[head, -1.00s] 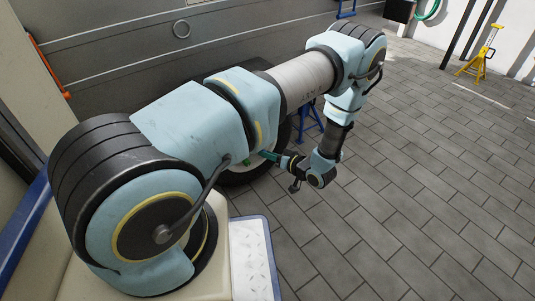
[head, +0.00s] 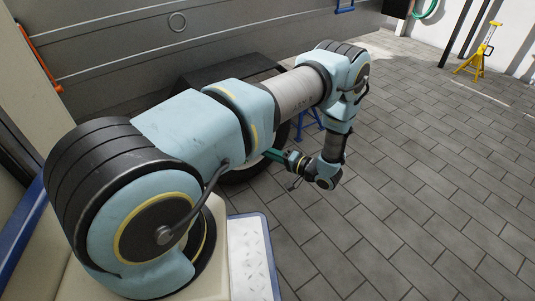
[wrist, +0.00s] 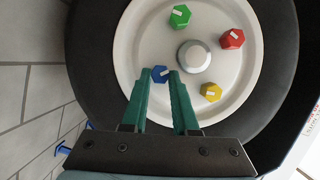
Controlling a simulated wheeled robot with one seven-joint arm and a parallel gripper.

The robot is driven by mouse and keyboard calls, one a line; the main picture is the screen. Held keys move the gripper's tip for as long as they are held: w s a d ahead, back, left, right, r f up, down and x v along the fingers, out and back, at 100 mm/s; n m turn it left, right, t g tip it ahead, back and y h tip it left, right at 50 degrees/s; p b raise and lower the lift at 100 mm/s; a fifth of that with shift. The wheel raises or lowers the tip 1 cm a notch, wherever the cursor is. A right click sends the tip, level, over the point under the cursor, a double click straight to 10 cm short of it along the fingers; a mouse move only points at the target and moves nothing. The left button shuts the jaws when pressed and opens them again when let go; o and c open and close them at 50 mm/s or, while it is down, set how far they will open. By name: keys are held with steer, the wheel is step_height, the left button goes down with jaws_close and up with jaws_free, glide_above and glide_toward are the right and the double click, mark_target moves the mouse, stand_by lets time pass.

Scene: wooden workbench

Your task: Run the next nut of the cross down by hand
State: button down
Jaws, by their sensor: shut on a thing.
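In the wrist view a white wheel disc (wrist: 140,35) carries a green nut (wrist: 180,16), a red nut (wrist: 232,39), a yellow nut (wrist: 210,92) and a blue nut (wrist: 159,73) around a grey centre hub (wrist: 194,56). Each nut has a white mark. My gripper (wrist: 168,78) has its two teal fingers shut on the blue nut, which sits at the disc face between the tips, partly covered. In the head view my gripper (head: 274,155) reaches left toward the tyre (head: 242,174); my arm hides most of the wheel and all the nuts.
A blue stand (head: 308,126) is beside the wheel, partly behind my arm. A yellow axle stand (head: 478,57) stands far right, with a green hose (head: 425,8) on the wall behind. The paved floor (head: 430,170) on the right is clear.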

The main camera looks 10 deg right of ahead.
steer(key=shift+r+m, duration=0.1)
steer(key=shift+m, duration=0.2)
steer(key=c, duration=0.7)
jaws_free()
steer(key=shift+p+v, duration=1.25)
steer(key=shift+v, duration=4.15)
